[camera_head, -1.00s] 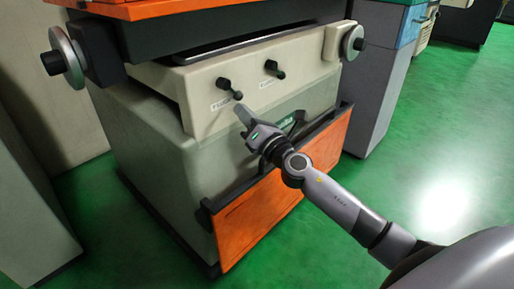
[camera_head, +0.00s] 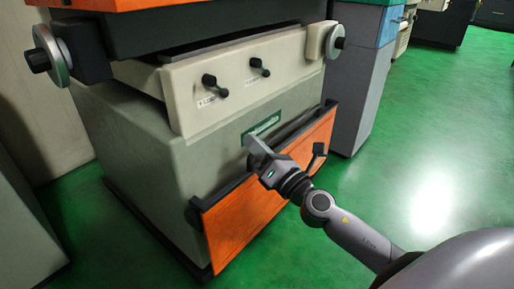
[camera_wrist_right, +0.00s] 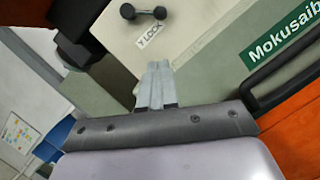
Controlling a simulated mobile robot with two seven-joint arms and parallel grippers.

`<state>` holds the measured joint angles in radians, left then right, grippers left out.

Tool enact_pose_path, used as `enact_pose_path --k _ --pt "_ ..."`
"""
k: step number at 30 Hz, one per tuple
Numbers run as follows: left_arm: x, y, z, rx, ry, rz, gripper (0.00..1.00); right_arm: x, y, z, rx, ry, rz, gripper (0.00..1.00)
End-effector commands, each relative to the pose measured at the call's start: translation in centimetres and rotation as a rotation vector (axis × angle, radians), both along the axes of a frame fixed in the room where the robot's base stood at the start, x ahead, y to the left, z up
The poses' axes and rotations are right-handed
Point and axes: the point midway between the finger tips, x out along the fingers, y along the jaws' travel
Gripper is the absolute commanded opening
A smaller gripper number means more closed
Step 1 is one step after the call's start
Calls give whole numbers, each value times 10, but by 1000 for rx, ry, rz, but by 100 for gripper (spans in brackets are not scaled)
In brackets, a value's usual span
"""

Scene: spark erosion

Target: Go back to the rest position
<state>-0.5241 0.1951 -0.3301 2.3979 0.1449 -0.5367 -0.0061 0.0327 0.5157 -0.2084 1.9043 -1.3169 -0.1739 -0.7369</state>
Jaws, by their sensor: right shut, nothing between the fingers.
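In the head view two black levers, the left (camera_head: 214,86) and the right (camera_head: 259,67), are on the cream front panel. My left gripper is not in view.
The machine (camera_head: 150,145) carries an orange front panel (camera_head: 240,215) with a dark rail, and handwheels at left (camera_head: 52,55) and right (camera_head: 335,41). A grey cabinet (camera_head: 355,80) stands behind at right. Green floor (camera_head: 440,130) is open to the right.

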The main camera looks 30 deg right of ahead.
Motion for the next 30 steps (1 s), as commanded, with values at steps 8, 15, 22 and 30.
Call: enact_pose_path --k 8,15,22,30 --pt "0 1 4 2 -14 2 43 -6 -1 -1 -1 -1 -1 0" --pt "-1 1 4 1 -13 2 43 -6 -1 -1 0 0 0 0" --pt "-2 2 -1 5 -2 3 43 -7 0 -2 18 5 4 0" --pt "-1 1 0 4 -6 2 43 -40 28 -32 558 179 96 0"
